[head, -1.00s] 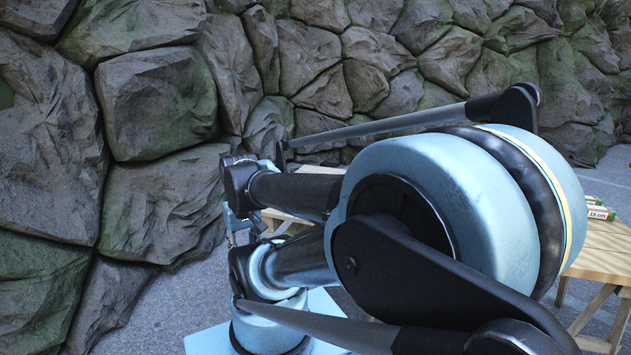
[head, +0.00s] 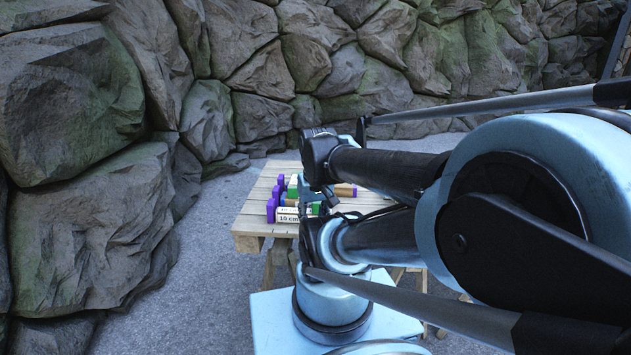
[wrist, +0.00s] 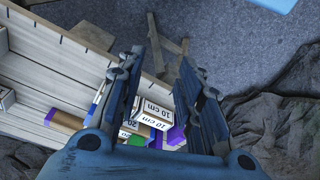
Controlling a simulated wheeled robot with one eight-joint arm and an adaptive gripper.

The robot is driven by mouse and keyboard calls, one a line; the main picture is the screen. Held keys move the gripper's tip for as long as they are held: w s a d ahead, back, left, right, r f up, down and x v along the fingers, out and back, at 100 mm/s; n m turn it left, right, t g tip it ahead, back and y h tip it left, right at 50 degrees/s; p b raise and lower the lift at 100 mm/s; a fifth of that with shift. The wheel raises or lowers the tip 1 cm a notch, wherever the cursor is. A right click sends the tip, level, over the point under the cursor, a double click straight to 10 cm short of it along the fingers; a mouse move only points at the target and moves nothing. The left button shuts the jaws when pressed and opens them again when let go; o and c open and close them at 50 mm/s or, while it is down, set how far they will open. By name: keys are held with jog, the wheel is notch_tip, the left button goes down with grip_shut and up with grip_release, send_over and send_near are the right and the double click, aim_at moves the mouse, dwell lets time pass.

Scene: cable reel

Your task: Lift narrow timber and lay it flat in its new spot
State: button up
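Several timber pieces with purple or green ends lie on the wooden table; I cannot tell which is the narrow timber. In the head view a pale piece with a length label (head: 288,215) lies near the table's front left, and a brown piece with a purple end (head: 345,190) lies behind my arm. In the wrist view a pale block marked 10 cm (wrist: 152,112) shows between my fingers, and a brown piece with a purple end (wrist: 65,121) lies left of it. My gripper (wrist: 161,62) is open over the table's edge; its fingers partly hide the timbers. I see nothing gripped.
The slatted wooden table (head: 250,225) stands on grey ground, with its near left corner visible. Its bare boards (wrist: 70,65) show in the wrist view. A rough stone wall (head: 260,75) runs behind and to the left. My arm hides the table's right side.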

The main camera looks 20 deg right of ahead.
jog(key=shift+w+d, duration=0.25)
jog(key=shift+w, duration=0.25)
jog(key=shift+o, duration=0.3)
jog(key=o, duration=0.5)
jog(key=shift+s+r, duration=0.2)
jog(key=shift+s, duration=0.05)
jog(key=shift+r, duration=0.4)
notch_tip(320, 180, up, 10)
jog(key=m+g, duration=0.2)
jog(key=m, duration=0.2)
send_over(295, 179)
jog(key=f, duration=1.1)
jog(key=shift+s+a+f, duration=0.15)
jog(key=shift+a+f, duration=0.1)
jog(key=shift+a, duration=0.05)
jog(key=shift+d+f, duration=0.15)
jog(key=shift+f, duration=1.2)
jog(key=shift+d+f, duration=0.1)
jog(key=shift+f, duration=1.2)
